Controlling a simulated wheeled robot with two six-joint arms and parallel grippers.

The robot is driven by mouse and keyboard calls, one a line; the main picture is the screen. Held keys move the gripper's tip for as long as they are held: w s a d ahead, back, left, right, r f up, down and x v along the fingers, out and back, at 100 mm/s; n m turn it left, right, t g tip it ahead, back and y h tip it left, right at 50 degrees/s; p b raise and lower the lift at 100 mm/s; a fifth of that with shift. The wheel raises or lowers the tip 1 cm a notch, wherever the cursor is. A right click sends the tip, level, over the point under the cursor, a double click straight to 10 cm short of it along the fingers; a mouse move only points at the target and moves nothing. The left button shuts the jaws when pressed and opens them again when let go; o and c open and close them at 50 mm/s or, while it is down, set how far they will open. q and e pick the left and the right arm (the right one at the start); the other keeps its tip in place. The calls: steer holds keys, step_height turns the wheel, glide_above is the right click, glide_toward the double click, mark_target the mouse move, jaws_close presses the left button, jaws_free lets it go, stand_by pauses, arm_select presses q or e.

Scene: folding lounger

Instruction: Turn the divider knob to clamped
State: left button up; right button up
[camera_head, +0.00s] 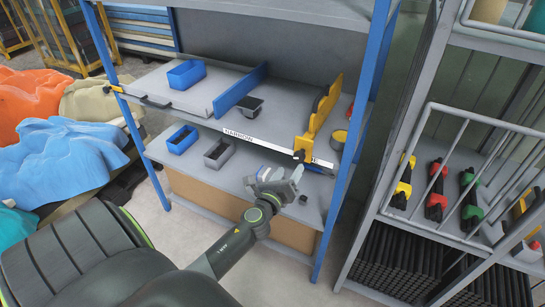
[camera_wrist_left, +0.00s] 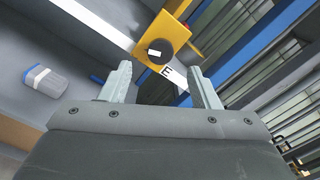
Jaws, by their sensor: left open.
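The yellow divider (camera_head: 322,105) stands upright at the right part of the middle shelf. Its yellow front block carries a dark knob (camera_head: 299,156) at the shelf's front edge. In the left wrist view the yellow block (camera_wrist_left: 178,33) and the dark knob (camera_wrist_left: 154,48) with a pale mark lie just beyond the fingertips. My left gripper (camera_head: 297,175) is in front of and slightly below the knob, open and apparently empty, with a gap to it. In the left wrist view its two fingers (camera_wrist_left: 162,72) are spread apart. The right gripper is not in view.
Lower-shelf bins (camera_head: 183,139) sit to the left. A blue rack post (camera_head: 350,150) and a grey tool rack (camera_head: 420,225) bound the right.

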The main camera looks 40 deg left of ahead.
arm_select(q)
steer(key=b+v, duration=0.1)
steer(key=v, duration=1)
steer(key=shift+s, duration=0.2)
steer(key=s+f+n+g, duration=0.3)
steer(key=s+f+n, duration=0.15)
steer(key=f, duration=0.65)
steer(key=s+f+n+g+h, duration=0.1)
steer(key=s+f+n+g, duration=0.3)
steer(key=f, duration=0.6)
steer(key=s+f+n+g, duration=0.25)
steer(key=f+n, duration=0.35)
steer(key=f, duration=0.5)
steer(key=s+d+f+n+g, duration=0.1)
steer(key=s+f+n, duration=0.3)
steer(key=s, duration=0.4)
steer(key=s+d+f+n+g+h, duration=0.1)
steer(key=s+f+n+g, duration=0.2)
steer(key=s+f, duration=0.3)
steer(key=s+d+f+n+g+h, duration=0.1)
steer(key=s+f+n, duration=0.4)
steer(key=s, duration=0.5)
steer(key=shift+s+d+n+g, duration=0.25)
steer(key=shift+s+n+g, duration=0.2)
steer(key=shift+g, duration=0.4)
